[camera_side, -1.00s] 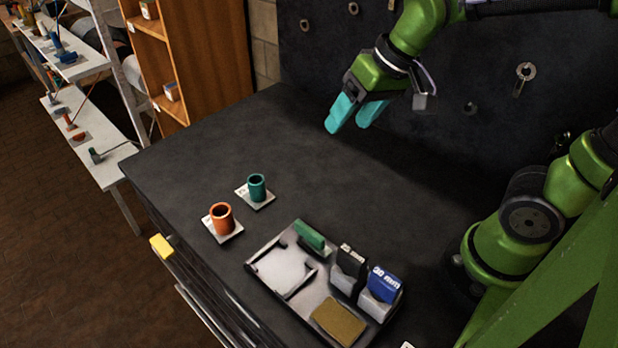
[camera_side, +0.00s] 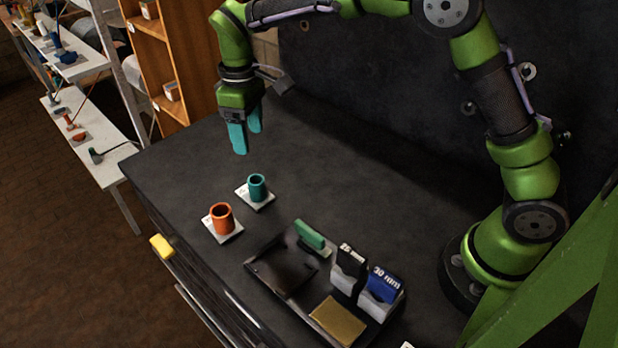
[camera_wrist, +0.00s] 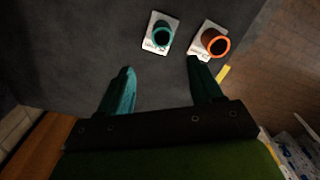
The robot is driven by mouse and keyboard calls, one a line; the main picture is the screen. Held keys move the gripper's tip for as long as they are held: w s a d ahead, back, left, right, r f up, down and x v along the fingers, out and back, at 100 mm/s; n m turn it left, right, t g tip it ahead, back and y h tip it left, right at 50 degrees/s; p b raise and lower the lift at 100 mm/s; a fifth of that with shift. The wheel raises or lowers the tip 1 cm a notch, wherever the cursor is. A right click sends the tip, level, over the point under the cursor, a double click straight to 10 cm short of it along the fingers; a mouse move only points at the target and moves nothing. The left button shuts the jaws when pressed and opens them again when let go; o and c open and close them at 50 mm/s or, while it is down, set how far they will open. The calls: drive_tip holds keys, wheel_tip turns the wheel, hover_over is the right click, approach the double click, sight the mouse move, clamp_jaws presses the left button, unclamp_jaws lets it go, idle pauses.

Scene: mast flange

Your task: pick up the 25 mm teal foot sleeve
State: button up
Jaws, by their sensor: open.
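The teal foot sleeve (camera_side: 257,187) stands upright on a small white labelled card or plate (camera_side: 244,199) on the dark bench. In the wrist view the teal sleeve (camera_wrist: 161,33) is beyond my fingertips, roughly midway between them. My gripper (camera_side: 247,142) has teal fingers and points down, above and slightly left of the sleeve in the side view. In the wrist view my gripper (camera_wrist: 160,72) is open with nothing between its fingers. An orange sleeve (camera_side: 222,217) stands on its own white plate beside the teal one; it also shows in the wrist view (camera_wrist: 215,42).
A dark tray (camera_side: 262,277) holds a green block (camera_side: 309,235), a black block (camera_side: 351,258), a blue block marked 30 mm (camera_side: 384,283) and a tan pad (camera_side: 338,321). A yellow piece (camera_side: 162,246) is at the bench's front edge. The bench behind the sleeves is clear.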

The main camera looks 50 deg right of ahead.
sight(254, 186)
wheel_tip(254, 186, down, 9)
drive_tip(key=shift+r, duration=0.2)
drive_tip(key=shift+a+f, duration=0.15)
drive_tip(key=shift+f, duration=1.2)
drive_tip(key=shift+a+f, duration=0.1)
drive_tip(key=shift+f, duration=1.25)
drive_tip(key=shift+r, duration=0.1)
clamp_jaws()
